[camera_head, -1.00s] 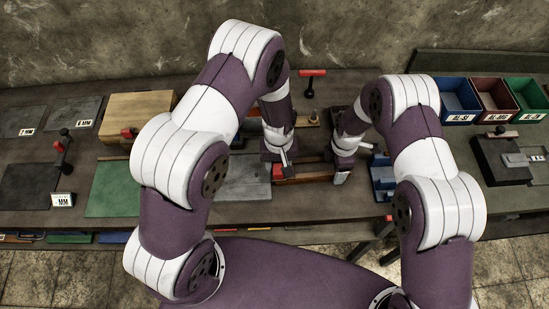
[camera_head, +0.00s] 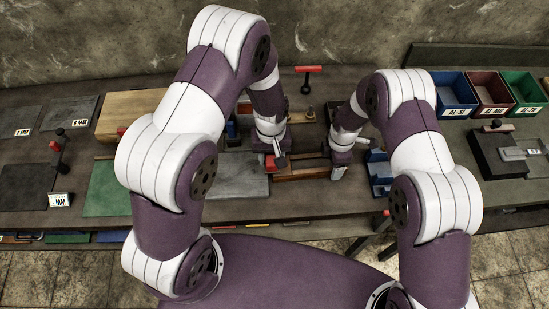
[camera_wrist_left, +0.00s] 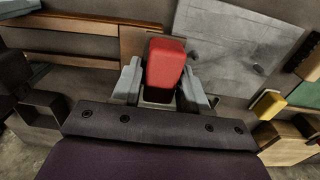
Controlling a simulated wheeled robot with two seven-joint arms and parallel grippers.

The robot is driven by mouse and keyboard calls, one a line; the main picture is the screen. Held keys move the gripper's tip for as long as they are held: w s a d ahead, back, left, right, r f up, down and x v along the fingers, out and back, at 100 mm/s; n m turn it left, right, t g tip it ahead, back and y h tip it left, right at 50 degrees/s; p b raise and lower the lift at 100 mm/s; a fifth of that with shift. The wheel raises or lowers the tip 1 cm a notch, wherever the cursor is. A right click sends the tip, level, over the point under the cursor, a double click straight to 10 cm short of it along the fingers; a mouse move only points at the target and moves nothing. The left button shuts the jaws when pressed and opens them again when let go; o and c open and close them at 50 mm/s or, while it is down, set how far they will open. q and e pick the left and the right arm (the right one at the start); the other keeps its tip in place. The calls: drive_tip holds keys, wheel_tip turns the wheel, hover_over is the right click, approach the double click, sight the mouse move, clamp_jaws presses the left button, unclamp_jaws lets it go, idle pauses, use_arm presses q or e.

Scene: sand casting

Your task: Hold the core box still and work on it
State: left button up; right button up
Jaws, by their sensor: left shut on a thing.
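The core box (camera_head: 300,174) is a long wooden box with a dark top strip, lying on the bench in front of me. Its wooden body also shows in the left wrist view (camera_wrist_left: 132,42). My left gripper (camera_head: 276,162) is over the box's left end. In the left wrist view, my left gripper's fingers (camera_wrist_left: 160,92) are shut on a red block (camera_wrist_left: 166,62), one grey finger on each side. Whether the red block is joined to the box is unclear. My right gripper (camera_head: 339,171) is at the box's right end, and its fingertips are too small to read.
A grey plate (camera_head: 240,176) lies left of the box, with a green mat (camera_head: 108,186) beyond it. A blue fixture (camera_head: 380,174) stands to the right. A red-handled tool (camera_head: 307,75) lies behind. Coloured bins (camera_head: 457,92) stand at the back right.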

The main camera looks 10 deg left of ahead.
use_arm(q)
drive_tip(key=shift+r, duration=2.7)
use_arm(e)
drive_tip(key=o, duration=0.6)
drive_tip(key=shift+c, duration=0.2)
drive_tip(key=shift+r, duration=0.1)
drive_tip(key=shift+r, duration=0.7)
drive_tip(key=shift+o, duration=1.1)
drive_tip(key=shift+r, duration=3.95)
